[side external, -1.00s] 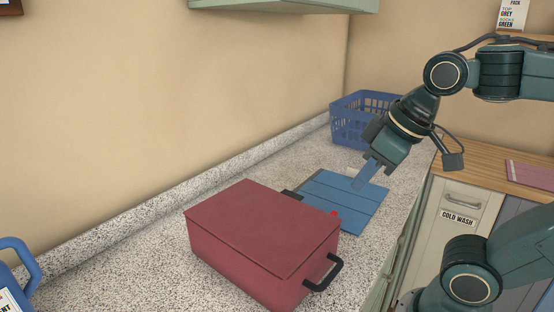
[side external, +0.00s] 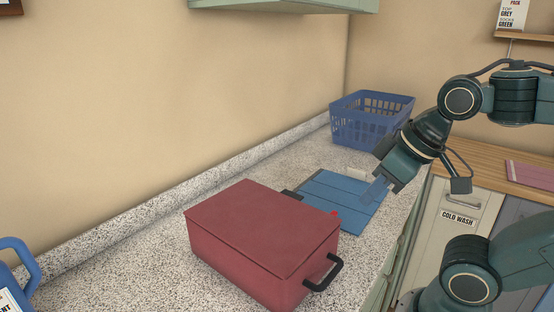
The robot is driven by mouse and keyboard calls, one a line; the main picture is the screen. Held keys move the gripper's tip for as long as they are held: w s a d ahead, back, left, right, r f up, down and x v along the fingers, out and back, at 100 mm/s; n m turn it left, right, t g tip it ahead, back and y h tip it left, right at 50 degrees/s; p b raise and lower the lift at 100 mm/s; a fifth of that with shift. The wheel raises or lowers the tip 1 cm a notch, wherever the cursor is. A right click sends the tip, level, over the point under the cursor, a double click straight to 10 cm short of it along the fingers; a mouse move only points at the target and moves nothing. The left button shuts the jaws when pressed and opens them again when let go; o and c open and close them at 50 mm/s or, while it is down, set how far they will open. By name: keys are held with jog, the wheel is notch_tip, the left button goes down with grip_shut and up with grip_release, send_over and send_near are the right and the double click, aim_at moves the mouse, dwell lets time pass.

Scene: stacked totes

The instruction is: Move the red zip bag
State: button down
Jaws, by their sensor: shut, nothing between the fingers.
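A large dark-red lidded tote (side external: 262,228) with black handles stands on the speckled counter in the side view. A small bright-red bit (side external: 335,213) shows just past its far right edge; the rest is hidden, and I cannot tell if it is the red zip bag. A flat blue panelled piece (side external: 338,192) lies behind the tote. My gripper (side external: 374,190) points down and left over the right part of the blue piece, shut and empty. I cannot tell whether its fingertips touch the blue surface.
A blue basket (side external: 370,117) stands at the back of the counter, with a small white block (side external: 357,173) nearer. A blue jug (side external: 14,262) is at the left front edge. The counter's front left (side external: 110,262) is clear. A green wall cabinet (side external: 285,4) hangs above.

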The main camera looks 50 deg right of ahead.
dwell(0.7)
jog(key=a+f+n+g, duration=0.2)
jog(key=n+g, duration=0.1)
jog(key=n, duration=0.8)
jog(key=w+a+f+n+g, duration=0.1)
jog(key=a+f+n+g, duration=0.1)
jog(key=n, duration=1)
jog(key=a+f+n+g, duration=0.2)
jog(key=n+g, duration=0.2)
jog(key=n, duration=0.8)
jog(key=shift+w+a, duration=0.15)
jog(key=shift+w, duration=0.25)
jog(key=shift+s+f, duration=0.1)
jog(key=shift+f, duration=0.15)
jog(key=x, duration=0.9)
jog(key=shift+s+f, duration=0.25)
jog(key=shift+s, duration=0.05)
jog(key=shift+w, duration=2.05)
